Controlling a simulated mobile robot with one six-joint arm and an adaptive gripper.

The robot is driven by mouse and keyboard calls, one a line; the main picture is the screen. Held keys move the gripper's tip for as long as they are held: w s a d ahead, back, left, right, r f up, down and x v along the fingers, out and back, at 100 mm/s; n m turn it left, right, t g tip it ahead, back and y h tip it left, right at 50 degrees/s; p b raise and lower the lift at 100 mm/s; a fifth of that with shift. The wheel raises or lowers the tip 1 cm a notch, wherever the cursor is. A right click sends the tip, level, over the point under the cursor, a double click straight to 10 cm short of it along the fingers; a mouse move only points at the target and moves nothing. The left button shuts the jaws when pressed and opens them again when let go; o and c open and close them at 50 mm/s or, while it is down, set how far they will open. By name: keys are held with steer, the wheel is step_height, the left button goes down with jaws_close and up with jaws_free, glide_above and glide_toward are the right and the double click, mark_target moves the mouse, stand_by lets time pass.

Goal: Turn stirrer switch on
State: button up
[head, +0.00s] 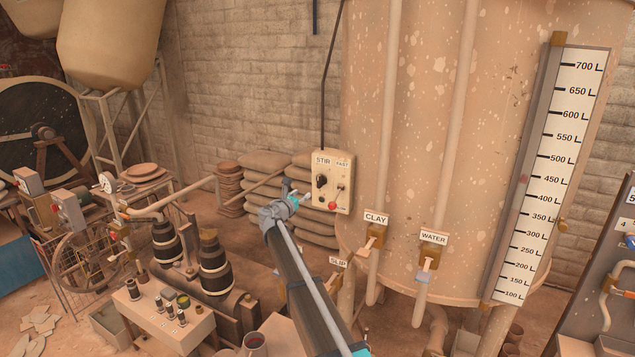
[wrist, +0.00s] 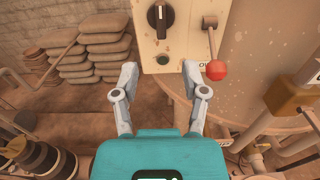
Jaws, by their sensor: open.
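The stirrer switch box (head: 333,179) is a cream panel on the front of the big tank, labelled STIR and FAST. It has a black rotary knob (head: 321,183) at the left and a lever with a red ball end (head: 332,205) at the right. The wrist view shows the black knob (wrist: 160,17) at the top and the red ball (wrist: 216,70) lower right. My gripper (head: 295,192) is open and empty, just left of the box. In the wrist view its fingers (wrist: 159,75) are spread below the knob. The right fingertip is close to the red ball; contact cannot be told.
CLAY (head: 375,236) and WATER (head: 428,257) valves are on the tank's lower front, right of the box. Stacked sacks (head: 268,178) stand behind at the left. Pumps (head: 214,265) and a small control table (head: 165,318) stand lower left.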

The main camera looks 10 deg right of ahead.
mark_target(318, 181)
steer(key=x, duration=1.3)
steer(key=shift+w+d, duration=0.2)
steer(key=shift+w, duration=0.1)
